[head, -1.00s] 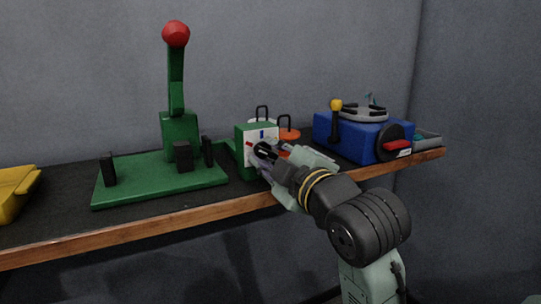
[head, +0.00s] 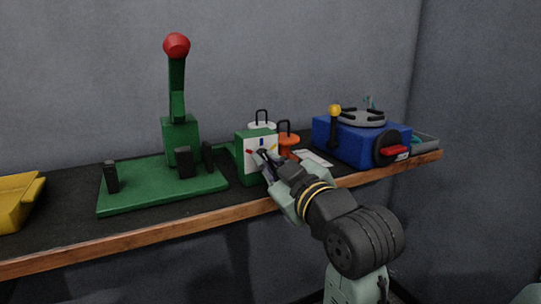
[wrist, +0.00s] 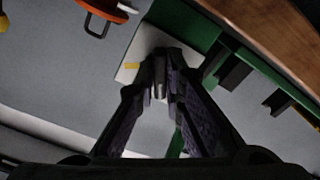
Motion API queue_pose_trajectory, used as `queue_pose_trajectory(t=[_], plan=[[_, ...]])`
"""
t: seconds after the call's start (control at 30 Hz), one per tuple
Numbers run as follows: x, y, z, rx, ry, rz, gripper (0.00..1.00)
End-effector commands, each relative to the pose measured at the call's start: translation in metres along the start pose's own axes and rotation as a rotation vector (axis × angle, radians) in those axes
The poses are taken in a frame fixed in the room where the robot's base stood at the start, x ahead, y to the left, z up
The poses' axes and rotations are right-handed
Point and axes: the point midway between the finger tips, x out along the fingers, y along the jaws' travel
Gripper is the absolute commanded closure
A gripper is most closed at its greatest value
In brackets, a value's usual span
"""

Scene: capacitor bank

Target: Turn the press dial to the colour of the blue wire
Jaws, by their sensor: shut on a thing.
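The press dial has a white face (head: 252,143) on a green box (head: 242,169) beside the green press (head: 178,130) with its red-knobbed lever. The face has a blue mark (head: 261,142) at the top, a red mark (head: 249,151) at left and a yellow mark at right; the yellow mark also shows in the wrist view (wrist: 132,66). My gripper (head: 262,158) is at the face, its fingers (wrist: 160,68) shut on the dial knob. The fingers hide most of the knob, so I cannot tell where it points. I cannot make out a blue wire.
Behind the box stand a white lidded item (head: 262,127) and an orange one (head: 287,141), both with black handles. A white card (head: 313,158) lies right of the box. A blue machine (head: 355,142) stands further right, a yellow tray (head: 15,205) at far left.

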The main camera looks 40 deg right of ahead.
Motion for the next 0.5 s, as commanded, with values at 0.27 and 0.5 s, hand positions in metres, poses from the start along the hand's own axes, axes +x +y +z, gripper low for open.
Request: queue_pose_trajectory(t=[0.27,0.5], plan=[[0.0026,0.0008,-0.004,0.247,0.002,-0.004,1.0],[0.0023,0.0007,-0.0033,0.403,0.002,-0.003,1.0]])
